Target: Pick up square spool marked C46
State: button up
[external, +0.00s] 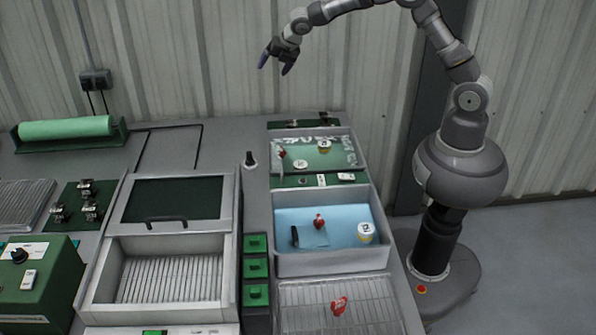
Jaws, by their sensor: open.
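My gripper (276,66) is open and empty, its fingers pointing down, high above the back of the bench. Small pale pieces with dark marks could be spools: one piece (366,232) at the right of the blue-lined tray, one (324,146) at the back of the green tray, and one (300,164) at that tray's front. Their marks are too small to read, so I cannot tell which is C46. My gripper is well apart from all of them.
The white tray (331,266) also holds a red piece (319,221) and a dark upright piece (294,236). Another red piece (339,306) lies on the wire rack in front. A lidded machine (172,245) stands left.

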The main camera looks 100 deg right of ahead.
jog(key=s+d+f+n+g+y, duration=0.1)
jog(key=s+d+f+n, duration=0.2)
jog(key=f, duration=0.5)
jog(key=s+d+f+n+g, duration=0.15)
jog(key=d+f, duration=0.25)
jog(key=f, duration=0.4)
jog(key=n, duration=0.3)
send_over(292, 123)
jog(key=a, duration=0.1)
jog(key=shift+g+y, duration=0.25)
jog(key=shift+y, duration=0.05)
jog(key=f, duration=0.7)
jog(key=shift+s+a+f, duration=0.1)
jog(key=shift+s, duration=0.25)
jog(key=f, duration=0.1)
jog(key=f+b, duration=0.1)
jog(key=f, duration=0.1)
jog(key=shift+d+f+n+b, duration=0.3)
jog(key=shift+n+b, duration=0.05)
jog(key=b+x, duration=0.2)
jog(key=x, duration=0.3)
jog(key=shift+d+f, duration=0.1)
